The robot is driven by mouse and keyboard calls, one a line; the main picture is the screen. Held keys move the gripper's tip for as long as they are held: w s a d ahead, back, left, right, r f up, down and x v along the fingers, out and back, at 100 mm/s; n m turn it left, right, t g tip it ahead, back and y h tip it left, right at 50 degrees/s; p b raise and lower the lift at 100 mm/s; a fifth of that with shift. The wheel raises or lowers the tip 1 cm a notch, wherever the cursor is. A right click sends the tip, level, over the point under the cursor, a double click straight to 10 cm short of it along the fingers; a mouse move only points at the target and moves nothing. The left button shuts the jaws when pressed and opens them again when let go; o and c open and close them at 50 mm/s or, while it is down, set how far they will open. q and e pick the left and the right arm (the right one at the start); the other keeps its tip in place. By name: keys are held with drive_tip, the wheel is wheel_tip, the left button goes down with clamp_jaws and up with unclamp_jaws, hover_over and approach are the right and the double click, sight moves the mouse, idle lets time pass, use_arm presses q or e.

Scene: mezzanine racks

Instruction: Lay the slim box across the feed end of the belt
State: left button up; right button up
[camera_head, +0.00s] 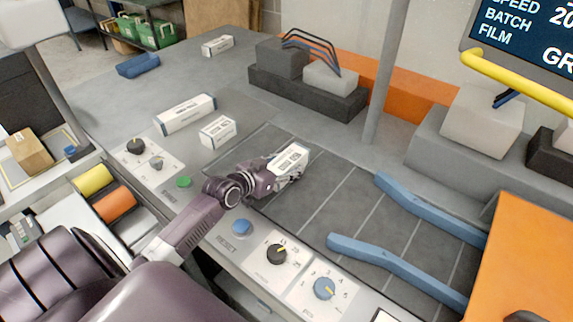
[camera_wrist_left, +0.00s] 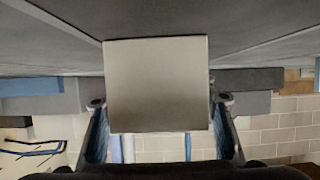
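My left gripper (camera_head: 277,176) is shut on a white box (camera_head: 291,156) with dark marks on its upper side, over the feed end of the dark belt (camera_head: 325,200). In the left wrist view, the box's plain pale face (camera_wrist_left: 156,85) fills the space between the two fingers (camera_wrist_left: 160,103). I cannot tell whether its underside touches the belt. A long, narrow white box (camera_head: 186,115) lies on the grey table beyond the control panel, and a shorter white box (camera_head: 218,132) lies closer to the belt. My right gripper is not in view.
Two blue guide rails (camera_head: 395,268) flank the belt farther right. Knobs and buttons (camera_head: 277,254) line the near edge. A dark block with grey parts (camera_head: 305,92) and a grey post (camera_head: 383,75) stand behind. Another white box (camera_head: 217,46) and a blue tray (camera_head: 138,65) are farther back.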

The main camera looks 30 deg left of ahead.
use_arm(q)
drive_tip(key=shift+o, duration=0.4)
drive_tip(key=shift+r, duration=0.1)
drive_tip(key=shift+s+r, duration=0.1)
drive_tip(key=shift+s, duration=0.05)
drive_tip(key=v, duration=1.1)
drive_tip(key=shift+s+r+b, duration=0.1)
drive_tip(key=shift+s+b, duration=0.25)
